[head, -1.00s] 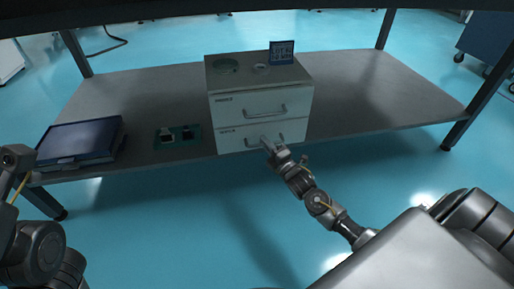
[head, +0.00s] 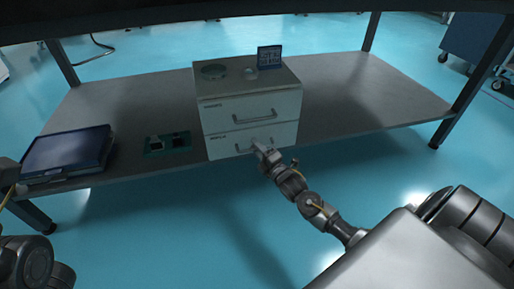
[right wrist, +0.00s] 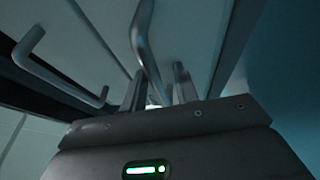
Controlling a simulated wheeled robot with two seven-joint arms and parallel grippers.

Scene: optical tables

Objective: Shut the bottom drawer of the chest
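The white chest (head: 222,89) stands on the grey lower shelf, with two drawers facing me. The bottom drawer (head: 222,146) has a bar handle, partly covered by my right gripper (head: 261,147). Its front looks roughly in line with the top drawer (head: 225,113); a small gap is hard to judge. In the right wrist view the fingers of my right gripper (right wrist: 158,93) stand apart at a handle bar (right wrist: 147,50), which runs between them. Whether they touch it is unclear. Another handle (right wrist: 60,75) shows to the left. My left gripper is out of view.
On the chest are a green round item (head: 214,71) and a small blue panel (head: 269,57). A dark blue case (head: 68,150) and a green board (head: 167,144) lie on the shelf (head: 355,95) to the left. The shelf right of the chest is clear.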

